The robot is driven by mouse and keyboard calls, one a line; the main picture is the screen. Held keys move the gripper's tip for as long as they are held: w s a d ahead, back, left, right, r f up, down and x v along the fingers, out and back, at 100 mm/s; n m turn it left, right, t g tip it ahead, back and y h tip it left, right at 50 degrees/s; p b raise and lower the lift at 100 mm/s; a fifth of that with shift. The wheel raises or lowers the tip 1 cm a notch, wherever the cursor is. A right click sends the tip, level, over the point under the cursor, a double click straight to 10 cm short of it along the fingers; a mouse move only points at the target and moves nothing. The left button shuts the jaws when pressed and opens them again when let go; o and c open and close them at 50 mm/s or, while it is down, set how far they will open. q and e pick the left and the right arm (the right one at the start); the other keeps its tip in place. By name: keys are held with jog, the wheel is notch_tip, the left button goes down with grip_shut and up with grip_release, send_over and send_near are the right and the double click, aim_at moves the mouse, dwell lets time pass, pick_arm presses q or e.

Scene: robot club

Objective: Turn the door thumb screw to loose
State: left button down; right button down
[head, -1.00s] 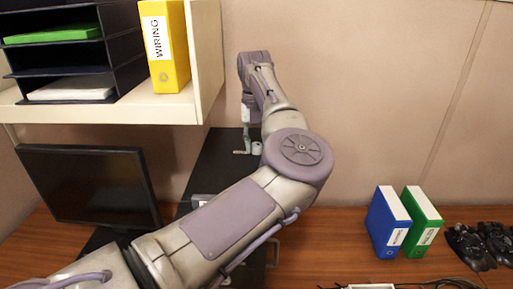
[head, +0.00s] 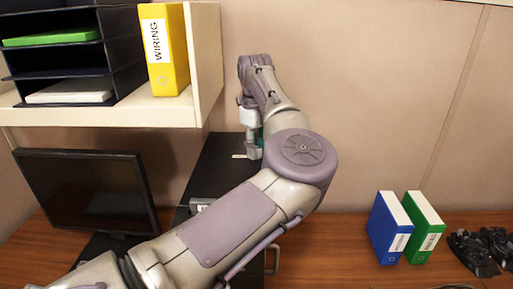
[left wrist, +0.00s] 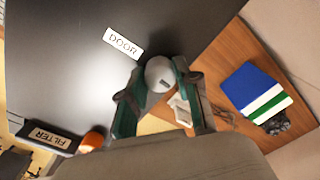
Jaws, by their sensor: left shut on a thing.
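The door thumb screw (left wrist: 159,72) is a pale grey round knob with a small dark mark on its near side. It stands on the dark top of a black case (left wrist: 70,60), beside a white label reading DOOR (left wrist: 123,43). My left gripper (left wrist: 158,80) is shut on the knob, one green-and-dark finger on each side of it. In the head view the left gripper (head: 253,148) points down at the case top (head: 212,160), and the knob is hidden there. My right gripper is in neither view.
An orange knob (left wrist: 92,139) and a FILTER label (left wrist: 50,137) are on the same case. A monitor (head: 85,190) and a shelf (head: 120,110) with a yellow binder (head: 164,50) are at left. Blue (head: 388,228) and green (head: 424,228) binders stand at right on the desk.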

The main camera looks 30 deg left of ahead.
pick_arm(q)
jog(key=shift+n, duration=0.5)
jog(key=c, duration=0.8)
grip_release()
notch_tip(320, 180, up, 12)
jog(key=shift+s+f, duration=0.1)
jog(key=shift+s, duration=0.05)
